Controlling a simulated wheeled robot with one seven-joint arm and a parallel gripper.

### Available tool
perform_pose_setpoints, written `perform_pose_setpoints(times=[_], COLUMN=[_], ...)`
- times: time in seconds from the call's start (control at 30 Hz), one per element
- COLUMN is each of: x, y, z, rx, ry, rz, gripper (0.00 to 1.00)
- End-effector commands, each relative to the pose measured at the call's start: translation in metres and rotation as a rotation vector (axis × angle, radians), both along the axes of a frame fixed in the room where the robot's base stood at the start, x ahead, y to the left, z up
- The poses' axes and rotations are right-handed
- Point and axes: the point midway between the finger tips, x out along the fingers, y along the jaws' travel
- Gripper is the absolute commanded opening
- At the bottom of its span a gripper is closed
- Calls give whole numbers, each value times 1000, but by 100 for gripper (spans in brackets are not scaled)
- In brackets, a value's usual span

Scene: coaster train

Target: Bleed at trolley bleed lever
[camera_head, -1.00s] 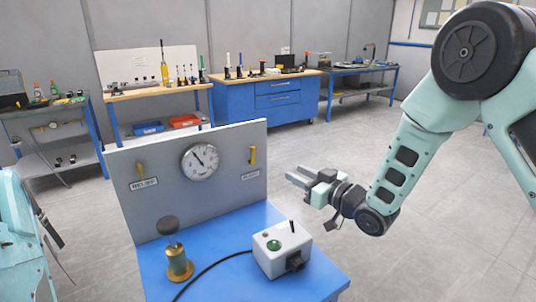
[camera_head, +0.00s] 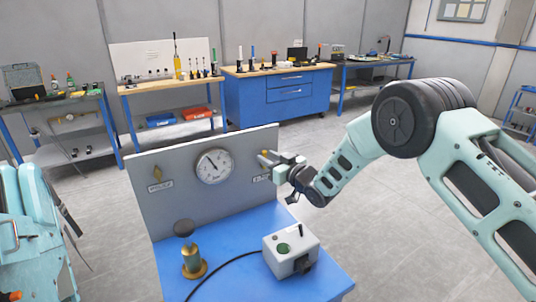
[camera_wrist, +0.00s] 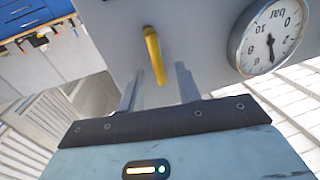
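In the wrist view, the right yellow lever (camera_wrist: 153,55) hangs slightly tilted. My open gripper (camera_wrist: 160,76) has one finger on either side of it in the picture. I cannot tell whether they touch it.
A brass valve with a dark knob (camera_head: 190,255) and a grey box with a green button (camera_head: 291,254) stand on the trolley top, with a black cable between them. Workbenches (camera_head: 280,92) line the back wall. Grey floor is clear on the right.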

Motion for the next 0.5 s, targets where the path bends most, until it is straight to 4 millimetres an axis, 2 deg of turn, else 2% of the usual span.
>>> perform_pose_setpoints(times=[0.4,0.43,0.5], x=[6,6,6], y=[6,6,6], z=[0,0,0], rx=[0,0,0], ry=[0,0,0], rz=[0,0,0], gripper=[34,31,11])
